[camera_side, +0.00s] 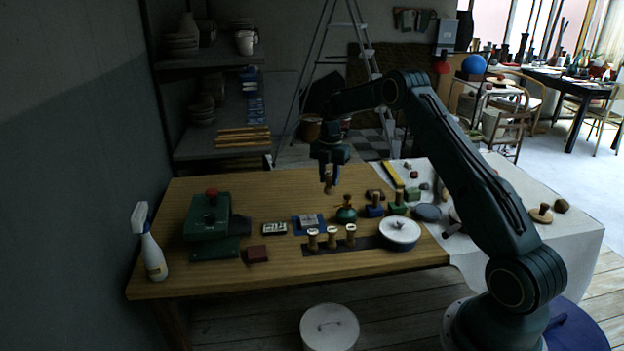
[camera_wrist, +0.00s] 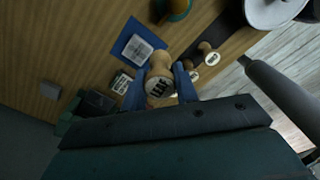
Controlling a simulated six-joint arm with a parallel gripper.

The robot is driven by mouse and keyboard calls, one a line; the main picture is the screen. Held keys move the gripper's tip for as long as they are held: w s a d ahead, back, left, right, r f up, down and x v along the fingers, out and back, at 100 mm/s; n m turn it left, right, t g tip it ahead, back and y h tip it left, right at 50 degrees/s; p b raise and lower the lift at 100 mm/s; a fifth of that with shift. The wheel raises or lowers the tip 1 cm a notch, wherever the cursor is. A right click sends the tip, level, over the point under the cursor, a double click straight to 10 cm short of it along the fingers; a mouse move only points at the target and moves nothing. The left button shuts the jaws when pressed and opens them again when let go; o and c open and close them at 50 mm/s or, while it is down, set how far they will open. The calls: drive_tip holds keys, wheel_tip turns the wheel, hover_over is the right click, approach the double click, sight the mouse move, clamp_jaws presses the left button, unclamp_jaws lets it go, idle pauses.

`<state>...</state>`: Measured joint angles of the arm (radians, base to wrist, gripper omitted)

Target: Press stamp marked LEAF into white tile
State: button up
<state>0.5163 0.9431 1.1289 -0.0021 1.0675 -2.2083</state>
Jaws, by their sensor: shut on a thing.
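My gripper (camera_side: 328,173) is shut on a wooden stamp (camera_side: 328,187) and holds it in the air above the back of the wooden table. In the wrist view the stamp's face (camera_wrist: 160,88) reads LEAF, and it sits between my two blue fingers. A white tile (camera_side: 308,221) with dark marks lies on a blue mat (camera_side: 296,229), below and left of my gripper in the side view. The tile (camera_wrist: 137,49) also shows in the wrist view on the blue mat (camera_wrist: 122,42), apart from the stamp.
Several wooden stamps (camera_side: 333,237) stand on a dark strip in front of the mat. A second marked tile (camera_side: 273,228) lies left of it. A green press (camera_side: 208,216), a spray bottle (camera_side: 152,256), a dark red block (camera_side: 257,253) and a white lidded pot (camera_side: 400,232) stand around.

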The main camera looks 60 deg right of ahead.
drive_tip(key=w+a+f, duration=0.2)
drive_tip(key=w+f, duration=0.2)
drive_tip(key=w, duration=0.2)
drive_tip(key=shift+a+f, duration=0.2)
drive_tip(key=shift+a, duration=0.05)
drive_tip(key=shift+f, duration=0.15)
drive_tip(key=shift+s+f, duration=0.1)
drive_tip(key=shift+f, duration=2.75)
drive_tip(key=shift+f, duration=0.65)
drive_tip(key=shift+r, duration=0.15)
wheel_tip(320, 180, up, 7)
idle(1.0)
idle(0.6)
